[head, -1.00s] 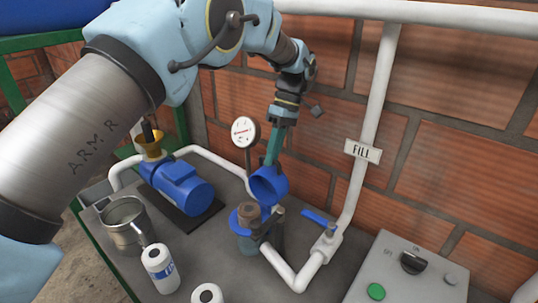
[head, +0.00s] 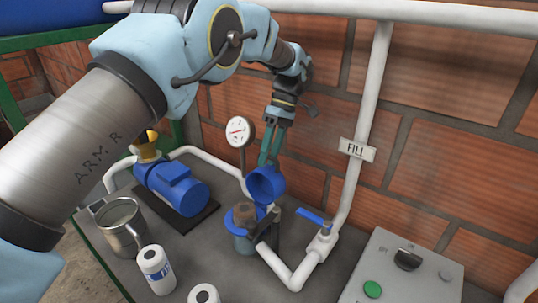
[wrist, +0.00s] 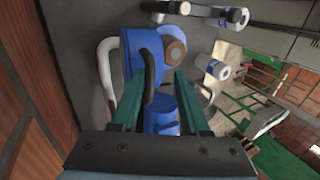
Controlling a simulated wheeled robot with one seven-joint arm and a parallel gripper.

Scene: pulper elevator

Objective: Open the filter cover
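The blue filter cover (head: 266,186) stands swung up and tilted on its hinge side, its hollow underside showing in the head view. The filter housing (head: 236,222) below it is uncovered, with a brown filter element (head: 245,211) visible inside its blue rim. My gripper (head: 268,160) is just above and behind the cover, with its teal fingers apart. In the wrist view the fingers (wrist: 162,85) are spread, and a blue cylindrical part of the cover (wrist: 160,114) lies between them. A dark handle (wrist: 149,75) also shows there. Contact with the cover cannot be told.
A pressure gauge (head: 239,131) stands left of my gripper, near the brick wall. A white pipe with a blue valve lever (head: 314,217) is to the right. A blue motor (head: 176,187), a metal mug (head: 121,227) and white bottles (head: 155,268) are left and in front.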

